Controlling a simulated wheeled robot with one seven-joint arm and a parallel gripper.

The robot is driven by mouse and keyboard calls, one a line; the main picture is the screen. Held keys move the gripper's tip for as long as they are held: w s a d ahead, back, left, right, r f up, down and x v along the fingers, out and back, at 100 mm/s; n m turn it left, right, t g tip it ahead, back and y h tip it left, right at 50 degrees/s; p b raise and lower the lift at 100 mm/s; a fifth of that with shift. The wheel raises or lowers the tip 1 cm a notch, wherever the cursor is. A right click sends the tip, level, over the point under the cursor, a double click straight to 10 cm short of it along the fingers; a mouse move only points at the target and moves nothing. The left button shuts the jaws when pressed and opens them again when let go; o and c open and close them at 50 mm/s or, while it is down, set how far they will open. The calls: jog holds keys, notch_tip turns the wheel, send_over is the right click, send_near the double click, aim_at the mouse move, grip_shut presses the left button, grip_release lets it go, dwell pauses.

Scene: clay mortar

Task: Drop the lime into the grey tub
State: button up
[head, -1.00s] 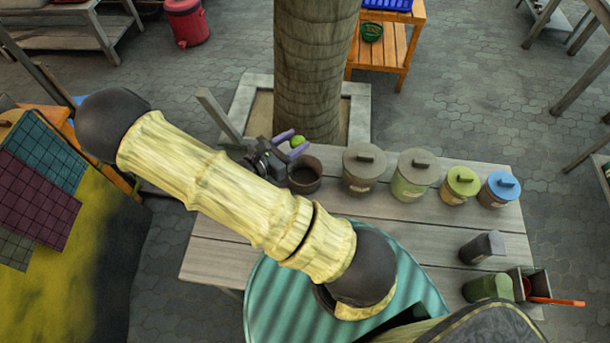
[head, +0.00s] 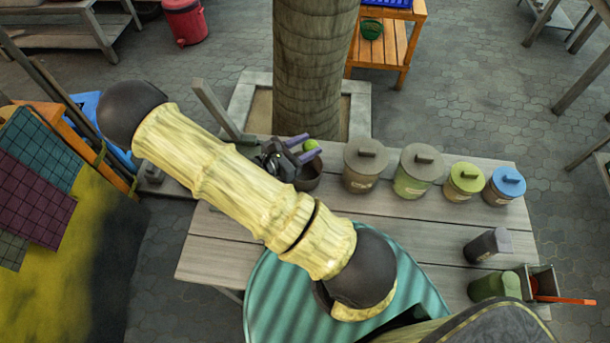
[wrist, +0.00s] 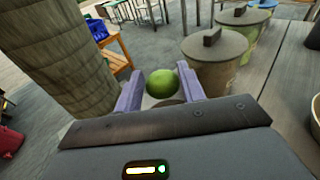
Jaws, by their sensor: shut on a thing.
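The green lime (head: 310,145) is held between the purple fingers of my gripper (head: 305,150). It also shows in the wrist view (wrist: 162,84), between the two fingertips. The open, dark grey-brown tub (head: 309,181) stands at the back left of the table. In the head view my gripper and the lime overlap its far side and hide part of its opening. In the wrist view a dark rounded edge, probably the tub (wrist: 168,103), shows just below the lime. The lime appears above the tub; the exact height is unclear.
A lidded grey-brown canister (head: 365,170) stands just right of the tub, with a green one (head: 417,172), a yellow-green one (head: 464,183) and a blue one (head: 503,187) further right. A thick trunk (head: 307,80) rises behind the table (head: 400,240).

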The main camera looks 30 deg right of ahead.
jog(key=shift+f+b, duration=0.8)
jog(key=shift+f, duration=0.55)
jog(key=o, duration=1.1)
jog(key=shift+o, duration=0.2)
jog(key=shift+r, duration=0.15)
notch_tip(320, 180, up, 10)
jog(key=shift+f, duration=0.1)
